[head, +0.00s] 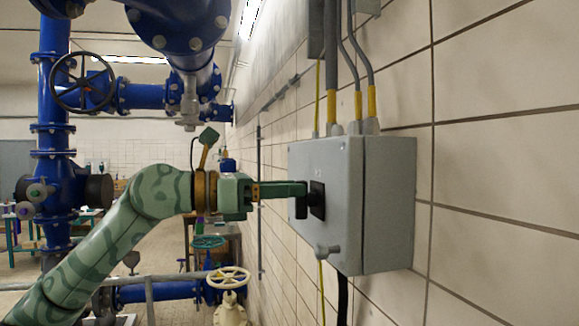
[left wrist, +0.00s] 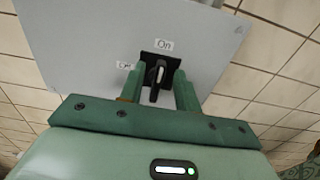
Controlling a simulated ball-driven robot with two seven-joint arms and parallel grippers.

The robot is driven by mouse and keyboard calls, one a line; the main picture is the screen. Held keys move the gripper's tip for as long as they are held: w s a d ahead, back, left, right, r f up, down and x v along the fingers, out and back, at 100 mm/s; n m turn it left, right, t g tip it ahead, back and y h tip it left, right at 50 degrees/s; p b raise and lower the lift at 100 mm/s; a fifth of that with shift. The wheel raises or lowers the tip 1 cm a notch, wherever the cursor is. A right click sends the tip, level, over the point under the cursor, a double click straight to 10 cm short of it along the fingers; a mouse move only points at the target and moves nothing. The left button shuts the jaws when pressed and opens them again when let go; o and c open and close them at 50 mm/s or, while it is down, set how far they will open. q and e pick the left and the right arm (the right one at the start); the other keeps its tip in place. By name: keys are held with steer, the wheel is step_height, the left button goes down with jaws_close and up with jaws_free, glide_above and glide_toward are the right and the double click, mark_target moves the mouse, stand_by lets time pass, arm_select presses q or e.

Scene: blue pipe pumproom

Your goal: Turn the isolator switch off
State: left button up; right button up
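The isolator switch is a black rotary handle on a black square plate (head: 318,199), on the front of a grey wall box (head: 345,160). In the left wrist view the switch handle (left wrist: 158,76) points roughly at the "On" label (left wrist: 164,44); a partly hidden label (left wrist: 124,65), seemingly "Off", is to its left. My left gripper (head: 298,190) reaches the box front from the left. In the left wrist view its fingers (left wrist: 158,88) stand one on each side of the handle, with gaps between, so it is open. My right gripper is not in view.
Grey conduits (head: 345,60) enter the box from above, and a small grey knob (head: 327,251) sticks out at its lower front. The tiled wall (head: 500,180) is close on the right. Blue pipes with a handwheel (head: 83,83) stand at left. A cream handwheel valve (head: 230,278) is below my arm.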

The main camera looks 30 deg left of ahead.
arm_select(q)
steer(key=shift+w+d+f, duration=0.1)
steer(key=shift+w+d, duration=0.25)
steer(key=shift+w, duration=0.15)
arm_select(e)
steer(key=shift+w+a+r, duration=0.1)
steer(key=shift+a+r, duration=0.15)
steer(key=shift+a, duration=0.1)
arm_select(q)
jaws_close()
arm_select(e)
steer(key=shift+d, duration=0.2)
